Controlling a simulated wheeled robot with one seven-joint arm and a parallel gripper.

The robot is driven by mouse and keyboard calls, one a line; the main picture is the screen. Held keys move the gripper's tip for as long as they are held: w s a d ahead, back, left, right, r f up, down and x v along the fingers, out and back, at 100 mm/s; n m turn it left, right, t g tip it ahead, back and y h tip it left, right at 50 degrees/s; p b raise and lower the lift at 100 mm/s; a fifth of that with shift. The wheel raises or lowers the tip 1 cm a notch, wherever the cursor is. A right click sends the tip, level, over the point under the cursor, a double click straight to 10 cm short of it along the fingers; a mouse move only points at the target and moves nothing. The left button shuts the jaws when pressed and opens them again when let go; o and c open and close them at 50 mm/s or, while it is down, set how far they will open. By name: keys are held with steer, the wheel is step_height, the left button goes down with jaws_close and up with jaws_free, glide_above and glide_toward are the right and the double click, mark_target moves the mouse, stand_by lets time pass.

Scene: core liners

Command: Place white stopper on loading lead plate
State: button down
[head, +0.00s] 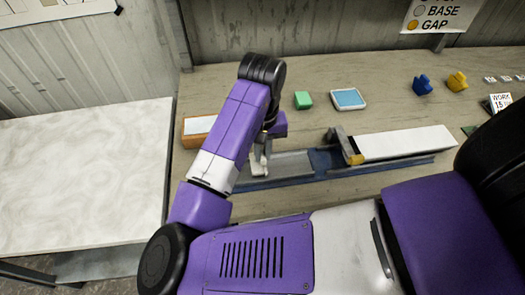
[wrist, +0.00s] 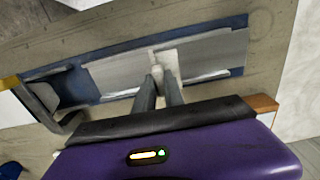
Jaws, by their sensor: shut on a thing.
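My gripper (wrist: 160,82) is shut on the white stopper (wrist: 167,61), a small pale piece between the fingertips in the wrist view. The stopper is over the grey lead plate (wrist: 115,72), near the plate's middle in that view. I cannot tell whether it touches the plate. In the head view the plate (head: 290,165) lies in the left part of a long blue tray (head: 322,162). My gripper (head: 264,152) is at the plate's left part there, with the stopper (head: 258,166) low between its fingers, partly hidden by my arm.
A long white core liner (head: 405,142) lies right of the plate, with a grey upright piece and yellow block (head: 355,159) at its near end. Behind are a green block (head: 302,100), a blue-topped pad (head: 348,98), and blue (head: 422,85) and yellow (head: 457,81) pieces. An orange-sided box (head: 197,127) stands left.

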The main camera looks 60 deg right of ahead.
steer(key=shift+f, duration=0.15)
steer(key=c, duration=1.4)
jaws_free()
steer(key=shift+c, duration=0.2)
